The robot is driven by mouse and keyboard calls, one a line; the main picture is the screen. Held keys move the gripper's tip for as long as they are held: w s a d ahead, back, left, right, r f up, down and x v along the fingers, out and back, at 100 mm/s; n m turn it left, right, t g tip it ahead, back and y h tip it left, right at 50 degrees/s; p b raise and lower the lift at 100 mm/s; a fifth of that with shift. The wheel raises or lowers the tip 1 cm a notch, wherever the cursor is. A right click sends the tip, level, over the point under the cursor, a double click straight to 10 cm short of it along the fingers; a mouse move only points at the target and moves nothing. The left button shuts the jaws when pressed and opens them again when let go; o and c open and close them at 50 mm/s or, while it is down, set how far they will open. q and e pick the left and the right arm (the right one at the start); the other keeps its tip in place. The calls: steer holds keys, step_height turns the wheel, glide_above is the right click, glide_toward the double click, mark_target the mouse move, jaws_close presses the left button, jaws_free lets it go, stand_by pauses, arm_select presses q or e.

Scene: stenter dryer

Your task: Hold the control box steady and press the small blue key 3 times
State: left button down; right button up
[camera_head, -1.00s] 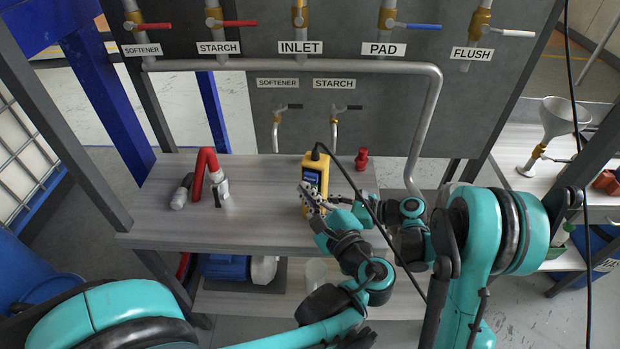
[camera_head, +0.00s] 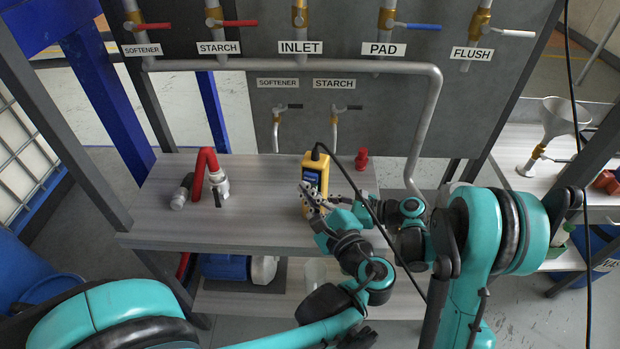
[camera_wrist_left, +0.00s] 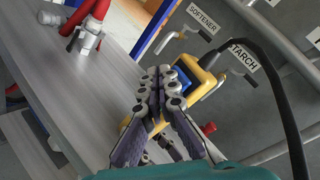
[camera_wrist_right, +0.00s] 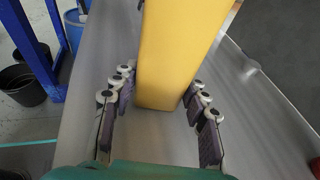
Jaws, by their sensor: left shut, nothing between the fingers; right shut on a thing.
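The control box (camera_head: 314,166) is yellow with a dark face and a blue screen, and stands upright on the grey shelf. It also shows in the left wrist view (camera_wrist_left: 204,79). My left gripper (camera_head: 309,192) is shut and empty, its fingertips in front of the lower face of the box. In the left wrist view its fingers (camera_wrist_left: 159,88) cover part of that face. I cannot make out the small blue key or tell whether the fingertips touch it. My right gripper (camera_wrist_right: 158,92) is shut on the box, with a finger on each side of its yellow body (camera_wrist_right: 172,50).
A black cable (camera_head: 350,185) runs from the box top across my arms. A red pipe with grey fittings (camera_head: 207,172) lies left on the shelf (camera_head: 255,215). A small red part (camera_head: 361,159) stands right behind the box. Valves and pipes line the panel (camera_head: 370,110).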

arm_select(q)
steer(key=shift+w, duration=0.15)
stand_by(0.3)
steer(key=shift+w+d, duration=0.1)
steer(key=shift+w, duration=0.15)
steer(key=shift+w+d, duration=0.15)
steer(key=shift+w, duration=0.3)
stand_by(0.7)
steer(key=shift+s, duration=0.15)
steer(key=shift+s+a, duration=0.25)
steer(key=shift+s, duration=0.45)
steer(key=shift+s+a, duration=0.25)
steer(key=shift+s, duration=0.55)
steer(key=shift+s+a, duration=0.2)
steer(key=shift+s, duration=0.6)
steer(key=shift+s+a, duration=0.25)
steer(key=shift+s, duration=0.55)
steer(key=shift+s, duration=0.1)
